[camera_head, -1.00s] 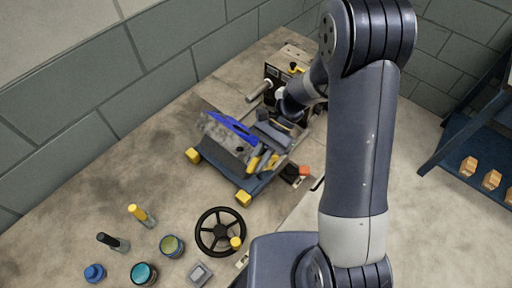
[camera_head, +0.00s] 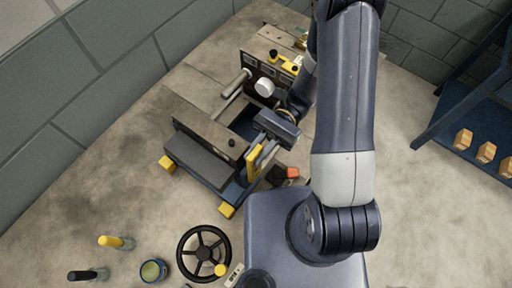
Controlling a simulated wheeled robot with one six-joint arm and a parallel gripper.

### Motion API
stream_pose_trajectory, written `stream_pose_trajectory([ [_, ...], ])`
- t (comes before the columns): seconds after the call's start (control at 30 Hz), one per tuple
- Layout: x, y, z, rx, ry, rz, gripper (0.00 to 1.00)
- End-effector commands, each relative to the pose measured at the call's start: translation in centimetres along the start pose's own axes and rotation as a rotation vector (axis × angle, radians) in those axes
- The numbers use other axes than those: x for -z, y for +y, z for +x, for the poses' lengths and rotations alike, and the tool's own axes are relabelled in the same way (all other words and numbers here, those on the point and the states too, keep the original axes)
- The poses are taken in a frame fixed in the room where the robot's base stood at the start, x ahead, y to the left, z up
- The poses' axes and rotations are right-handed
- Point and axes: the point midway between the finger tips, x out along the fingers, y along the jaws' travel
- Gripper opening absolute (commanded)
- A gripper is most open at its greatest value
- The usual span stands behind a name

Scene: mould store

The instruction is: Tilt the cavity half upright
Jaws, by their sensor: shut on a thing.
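The wrist and a yellow part beside the fingers hide the exact contact.
A black handwheel (camera_head: 204,254) with a yellow knob is in front of the cradle. A machine plate with a metal rod (camera_head: 231,95) is behind. A blue shelf (camera_head: 487,110) with orange blocks is at right.

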Motion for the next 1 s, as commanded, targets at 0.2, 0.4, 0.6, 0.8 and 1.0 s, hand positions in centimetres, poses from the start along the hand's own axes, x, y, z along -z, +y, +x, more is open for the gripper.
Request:
stream_pose_trajectory([
  [0.2, 0.13, 0.00, -0.19, 0.002, -0.024, -0.002, 0.00],
  [0.4, 0.14, 0.01, -0.22, 0.002, -0.025, -0.002, 0.00],
  [0.6, 0.18, 0.01, -0.22, 0.002, -0.024, -0.002, 0.19],
  [0.8, 0.14, 0.05, -0.15, 0.000, -0.025, -0.001, 0.35],
  [1.0, 0.12, 0.06, -0.12, 0.000, -0.026, 0.000, 0.36],
])
